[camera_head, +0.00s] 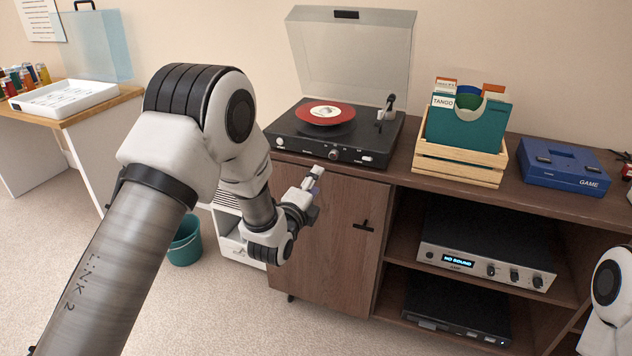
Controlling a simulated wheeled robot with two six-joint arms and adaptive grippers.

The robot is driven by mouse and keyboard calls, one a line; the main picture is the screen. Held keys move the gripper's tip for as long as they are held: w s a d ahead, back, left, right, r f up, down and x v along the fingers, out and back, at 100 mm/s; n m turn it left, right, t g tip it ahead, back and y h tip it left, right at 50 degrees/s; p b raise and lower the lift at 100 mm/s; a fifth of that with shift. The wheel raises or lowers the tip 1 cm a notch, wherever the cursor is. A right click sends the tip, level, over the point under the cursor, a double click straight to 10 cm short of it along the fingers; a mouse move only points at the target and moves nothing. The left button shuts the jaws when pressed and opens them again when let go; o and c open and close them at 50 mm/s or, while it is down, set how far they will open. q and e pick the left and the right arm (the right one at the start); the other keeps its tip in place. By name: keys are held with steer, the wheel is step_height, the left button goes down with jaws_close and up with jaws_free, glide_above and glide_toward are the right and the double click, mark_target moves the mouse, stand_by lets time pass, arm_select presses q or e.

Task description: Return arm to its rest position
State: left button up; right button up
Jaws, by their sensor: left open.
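My left arm comes in from the left and bends down in front of the wooden cabinet (322,240). My left gripper (314,176) is open, just in front of the cabinet's top edge and below the turntable (290,140). I see nothing between its fingers, which show small. Part of my right arm shows at the right edge; its gripper is out of view. The turntable's clear lid (352,55) is raised, and a red record (326,113) lies on the platter.
A wooden crate (459,166) with record sleeves and a blue game box (562,168) stand on the cabinet. An amplifier (485,250) reads "NO SOUND" on the shelf below. A teal bin (185,243) stands on the floor. A white tray (64,99) lies on the left table. Carpet in front is clear.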

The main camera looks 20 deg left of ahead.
arm_select(q)
steer(key=s+a+f+n+g, duration=0.1)
steer(key=s+f+n+g, duration=0.3)
steer(key=s+f, duration=0.8)
steer(key=s+f+n+g, duration=0.1)
steer(key=s+f+g, duration=0.6)
steer(key=f, duration=1)
steer(key=s+f+n+g, duration=0.2)
steer(key=s+n+g, duration=0.2)
steer(key=s+n, duration=0.65)
steer(key=s+f+n+g, duration=0.25)
steer(key=s+n, duration=0.25)
steer(key=s, duration=1)
step_height(320, 180, up, 17)
steer(key=p, duration=1.7)
steer(key=shift+w+r+y, duration=0.2)
steer(key=shift+w+y, duration=0.1)
steer(key=shift+w, duration=0.05)
steer(key=shift+n+g, duration=0.25)
